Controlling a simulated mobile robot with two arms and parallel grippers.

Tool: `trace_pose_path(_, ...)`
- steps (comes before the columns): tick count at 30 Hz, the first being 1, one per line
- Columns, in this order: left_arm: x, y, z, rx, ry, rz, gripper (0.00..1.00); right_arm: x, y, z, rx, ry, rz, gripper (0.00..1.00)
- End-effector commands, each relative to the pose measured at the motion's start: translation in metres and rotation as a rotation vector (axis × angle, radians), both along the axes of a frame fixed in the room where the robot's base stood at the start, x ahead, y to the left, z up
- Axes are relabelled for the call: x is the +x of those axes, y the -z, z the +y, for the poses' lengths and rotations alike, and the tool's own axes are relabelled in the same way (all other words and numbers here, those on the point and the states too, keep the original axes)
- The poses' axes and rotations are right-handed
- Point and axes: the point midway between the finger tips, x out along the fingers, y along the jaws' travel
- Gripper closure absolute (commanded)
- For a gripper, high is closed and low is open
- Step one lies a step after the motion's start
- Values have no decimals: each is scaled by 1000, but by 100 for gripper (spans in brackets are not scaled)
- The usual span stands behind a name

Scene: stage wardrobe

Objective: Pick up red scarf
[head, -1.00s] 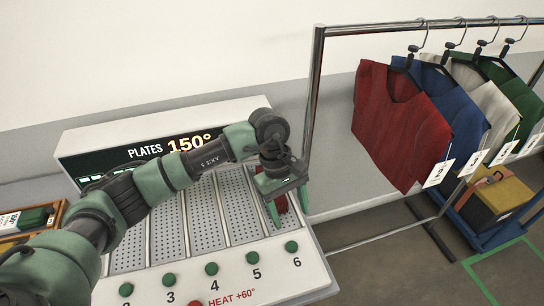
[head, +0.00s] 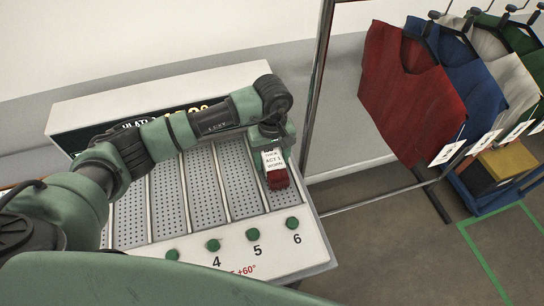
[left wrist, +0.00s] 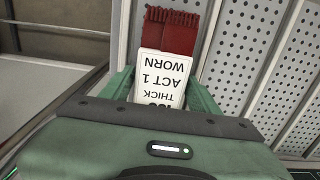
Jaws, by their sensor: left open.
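The red scarf (head: 277,180) is folded, with a fringed end and a white tag reading "THICK ACT 1 WORN". It lies on the rightmost perforated plate, by button 6. In the left wrist view the scarf (left wrist: 172,30) runs up from between the fingers, and its tag (left wrist: 163,75) lies between them. My left gripper (head: 272,150) is over the scarf's far part, jaws open, one finger on each side; the wrist view shows the open fingers (left wrist: 160,92) too. The gripper body hides the rest of the scarf. My right gripper is not in view.
The plate press (head: 130,215) has several perforated plates with dividers and green buttons in front. A metal rack post (head: 318,90) stands close on its right. Red (head: 410,90), blue and other garments hang beyond. A blue cart with a yellow-topped box (head: 505,165) stands below them.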

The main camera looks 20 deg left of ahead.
Motion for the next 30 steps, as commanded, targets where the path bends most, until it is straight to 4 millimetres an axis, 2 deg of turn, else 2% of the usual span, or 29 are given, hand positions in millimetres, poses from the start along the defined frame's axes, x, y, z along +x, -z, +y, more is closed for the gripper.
trace_pose_path(7,0,3,-1,-2,0,-1,39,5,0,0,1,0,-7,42)
trace_pose_path(13,0,2,0,-1,0,-1,95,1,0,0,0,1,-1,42)
trace_pose_path(23,1,-1,0,-2,0,-3,95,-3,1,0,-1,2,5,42)
trace_pose_path(26,2,-8,0,-2,-1,-5,95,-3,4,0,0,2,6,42)
trace_pose_path(30,2,-28,0,-2,2,-7,95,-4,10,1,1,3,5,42)
